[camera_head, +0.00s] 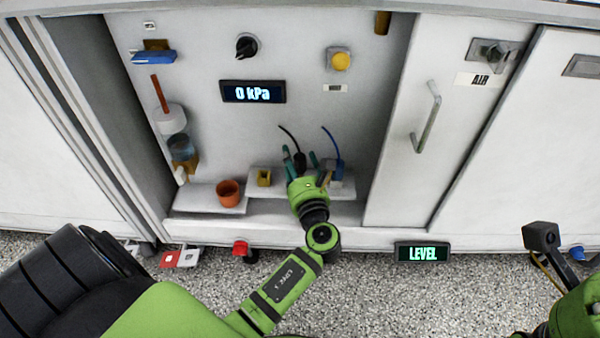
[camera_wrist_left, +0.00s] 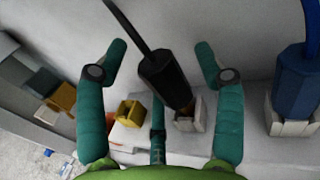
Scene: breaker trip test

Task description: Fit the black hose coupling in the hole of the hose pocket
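The black hose coupling (camera_wrist_left: 165,80), with a black hose from its top, stands tilted in the left wrist view. Its lower end is at a small pale hose pocket (camera_wrist_left: 190,122); I cannot tell whether it is in the hole. In the head view the coupling (camera_head: 300,163) is above the shelf, partly hidden by my left gripper (camera_head: 301,160). That gripper's teal fingers are spread on both sides of the coupling, with visible gaps, in the left wrist view (camera_wrist_left: 165,70).
A blue coupling (camera_wrist_left: 294,85) stands in a similar pocket (camera_wrist_left: 290,122) close on the right. A yellow block (camera_head: 264,177) and an orange cup (camera_head: 229,193) are to the left. The cabinet's door (camera_head: 405,120) bounds the bay on the right.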

